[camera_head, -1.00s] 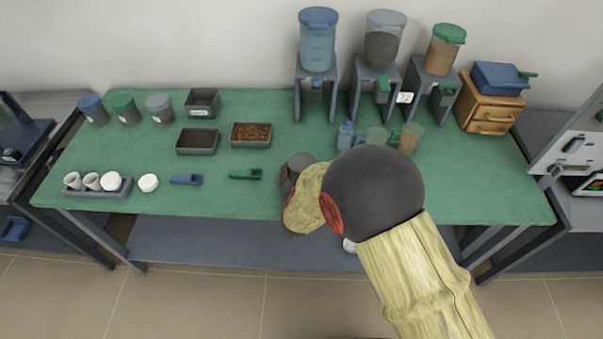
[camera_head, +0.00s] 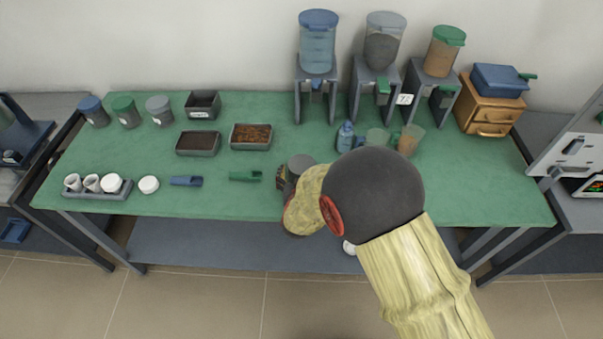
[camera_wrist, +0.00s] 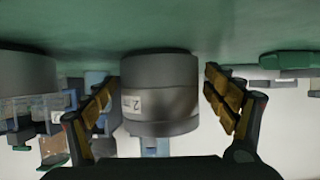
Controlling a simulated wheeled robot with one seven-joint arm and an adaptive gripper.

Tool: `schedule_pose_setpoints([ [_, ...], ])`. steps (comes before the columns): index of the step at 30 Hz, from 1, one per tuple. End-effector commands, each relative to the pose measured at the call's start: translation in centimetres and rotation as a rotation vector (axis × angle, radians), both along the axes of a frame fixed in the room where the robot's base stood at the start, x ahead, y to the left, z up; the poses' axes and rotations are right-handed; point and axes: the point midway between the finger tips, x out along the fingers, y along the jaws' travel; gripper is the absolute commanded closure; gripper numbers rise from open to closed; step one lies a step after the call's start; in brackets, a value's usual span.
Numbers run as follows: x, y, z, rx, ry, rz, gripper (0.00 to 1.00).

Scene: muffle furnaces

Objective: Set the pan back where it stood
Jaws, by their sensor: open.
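A grey round vessel (camera_wrist: 160,92) with a white label stands between my fingers in the wrist view; it may be the pan, but I cannot tell for sure. That view looks upside down, and the vessel's base seems to meet the green table. My gripper (camera_wrist: 160,108) is open around it, with a gap on each side. In the head view the vessel's grey top (camera_head: 300,162) shows near the table's front edge, and my arm hides much of the gripper. Two rectangular dark pans, one with dark filling (camera_head: 198,144) and one with brown filling (camera_head: 250,136), stand further back left.
A green scoop (camera_head: 245,175) and a blue scoop (camera_head: 187,181) lie left of the vessel. A rack with white cups (camera_head: 97,193) is at the far left. Small bottles and cups (camera_head: 377,138) stand behind my arm, below the dispensers (camera_head: 378,75).

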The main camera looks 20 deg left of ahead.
Motion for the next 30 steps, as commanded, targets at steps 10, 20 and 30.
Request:
schedule_pose_setpoints([
  [10,-5.1,-1.1,3.0,0.002,-0.002,0.003,0.15],
  [20,-9.8,-2.2,4.9,0.000,0.000,0.002,0.15],
  [30,-10.6,-2.5,5.2,0.000,-0.001,0.000,0.15],
])
